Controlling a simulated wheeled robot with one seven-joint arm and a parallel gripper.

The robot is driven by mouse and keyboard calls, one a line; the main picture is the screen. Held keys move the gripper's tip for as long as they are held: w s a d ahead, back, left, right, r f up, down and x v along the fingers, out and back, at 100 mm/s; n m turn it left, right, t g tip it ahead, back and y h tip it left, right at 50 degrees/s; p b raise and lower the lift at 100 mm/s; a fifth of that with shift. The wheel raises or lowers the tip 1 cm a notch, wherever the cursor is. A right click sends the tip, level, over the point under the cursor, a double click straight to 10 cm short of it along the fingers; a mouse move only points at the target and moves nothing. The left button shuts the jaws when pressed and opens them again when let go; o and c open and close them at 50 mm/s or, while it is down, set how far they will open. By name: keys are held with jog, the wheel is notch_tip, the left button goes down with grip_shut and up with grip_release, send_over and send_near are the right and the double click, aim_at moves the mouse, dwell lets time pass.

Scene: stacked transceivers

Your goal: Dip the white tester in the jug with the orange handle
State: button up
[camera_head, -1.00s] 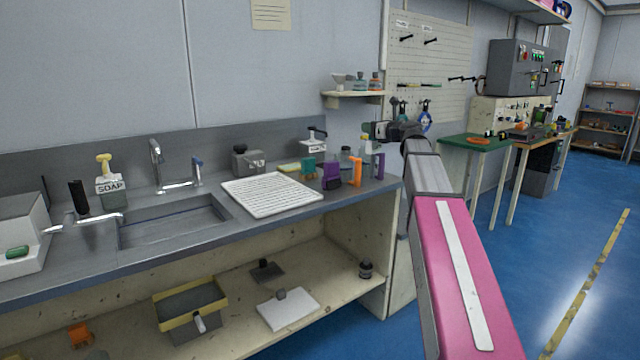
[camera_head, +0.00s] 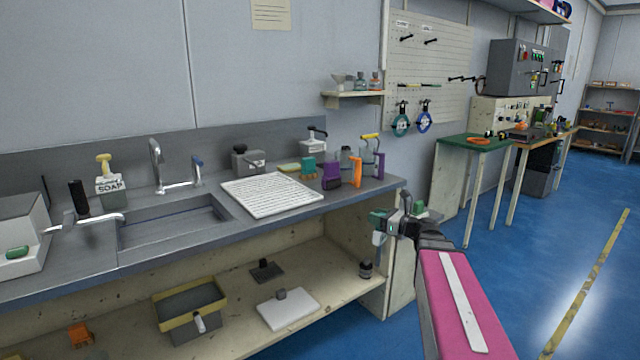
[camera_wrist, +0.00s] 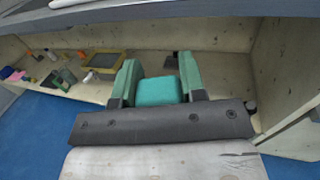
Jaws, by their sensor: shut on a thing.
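The jug with the orange handle (camera_head: 356,171) stands near the right end of the counter, beside a purple-handled one (camera_head: 379,166). Its body is largely hidden among its neighbours. A thing with a yellow top (camera_head: 371,137) stands up behind the orange handle; I cannot tell whether it is in a jug. My gripper (camera_head: 380,226) is in front of the counter's right end, below its top and apart from the jug. In the wrist view its green fingers are shut on a teal block (camera_wrist: 161,90). I cannot make out the white tester for certain.
A white drying rack (camera_head: 270,194), a purple item (camera_head: 331,177) and a teal item (camera_head: 308,167) stand left of the jug. The lower shelf (camera_head: 235,325) holds a yellow-rimmed bin (camera_head: 190,302) and a white board (camera_head: 288,309). Open blue floor lies right.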

aim_at(378, 242)
jog(key=s+f, duration=0.1)
jog(key=s, duration=0.1)
jog(key=s+f, duration=0.2)
jog(key=s, duration=0.1)
jog(key=s+f, duration=0.2)
jog(key=shift+s+a+f, duration=0.2)
jog(key=shift+s+f, duration=0.05)
jog(key=shift+s, duration=0.1)
